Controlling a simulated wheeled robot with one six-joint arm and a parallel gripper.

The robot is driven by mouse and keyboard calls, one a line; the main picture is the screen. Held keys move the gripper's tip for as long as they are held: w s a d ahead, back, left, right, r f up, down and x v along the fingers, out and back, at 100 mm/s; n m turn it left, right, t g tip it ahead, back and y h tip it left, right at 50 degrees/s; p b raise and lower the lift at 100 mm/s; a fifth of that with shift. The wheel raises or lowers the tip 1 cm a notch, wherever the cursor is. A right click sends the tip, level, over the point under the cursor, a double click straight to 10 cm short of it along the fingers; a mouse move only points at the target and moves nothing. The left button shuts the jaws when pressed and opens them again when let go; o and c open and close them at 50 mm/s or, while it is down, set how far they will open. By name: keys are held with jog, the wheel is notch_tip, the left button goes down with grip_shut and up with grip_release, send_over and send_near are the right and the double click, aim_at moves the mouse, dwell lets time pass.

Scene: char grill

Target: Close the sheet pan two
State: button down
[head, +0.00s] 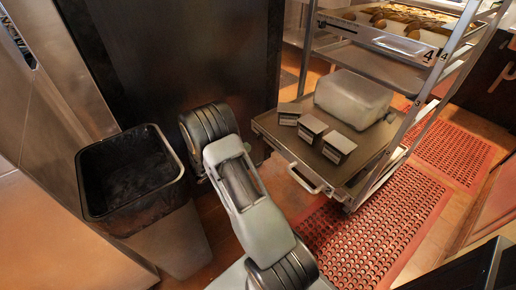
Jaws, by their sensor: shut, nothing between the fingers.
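A metal sheet pan (269,128) with a pale handle (306,180) on its front sticks out of the lower part of a wheeled rack (437,75), toward me. No number is readable on its front; the rack post carries a 3 above it. On it stand a large grey rounded block (352,97) and three small dark boxes with light labels, one of them (338,146) near the right side. My arm rises from the bottom and bends left of the pan. My gripper is hidden behind the arm or outside the picture.
A black-rimmed waste bin (130,170) stands close to the left of my arm. A higher pan marked 4 (385,40) holds food. A red perforated mat (375,235) lies on the floor right of the pan. A dark panel (180,60) stands behind my arm.

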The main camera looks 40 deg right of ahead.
aim_at(270, 136)
jog(key=d, duration=0.3)
jog(key=d+b, duration=0.1)
jog(key=d, duration=0.2)
jog(key=d+b, duration=0.1)
jog(key=d, duration=0.2)
jog(key=shift+s+d+f, duration=0.15)
jog(key=shift+s+d, duration=0.15)
